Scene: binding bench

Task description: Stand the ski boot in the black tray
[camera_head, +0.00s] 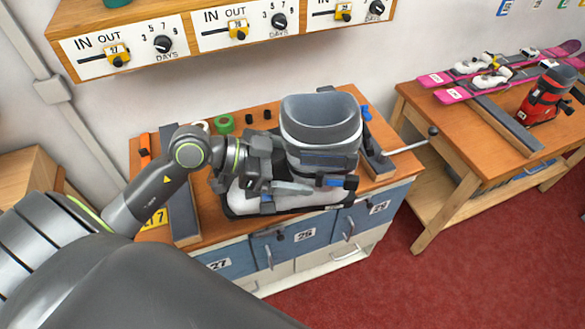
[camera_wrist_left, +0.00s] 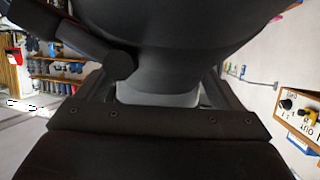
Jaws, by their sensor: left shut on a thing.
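The ski boot (camera_head: 322,125) has a grey upper cuff with a wide open top, dark straps and a white lower shell. It stands roughly upright over the bench's front. My left gripper (camera_head: 268,172) is shut on its left side. In the left wrist view the boot's dark body (camera_wrist_left: 180,35) fills the top, with a pale part (camera_wrist_left: 155,95) between my fingers. A black edge shows under the white shell, apparently the black tray (camera_head: 288,211); boot and gripper hide most of it, and I cannot tell whether the sole touches it. My right gripper is out of view.
The wooden bench (camera_head: 150,178) holds a green tape roll (camera_head: 224,124), small black pieces and a metal bar with a lever (camera_head: 408,146) right of the boot. A shelf with IN/OUT panels (camera_head: 240,28) hangs above. Another table has pink skis (camera_head: 452,94) and a red boot (camera_head: 545,97).

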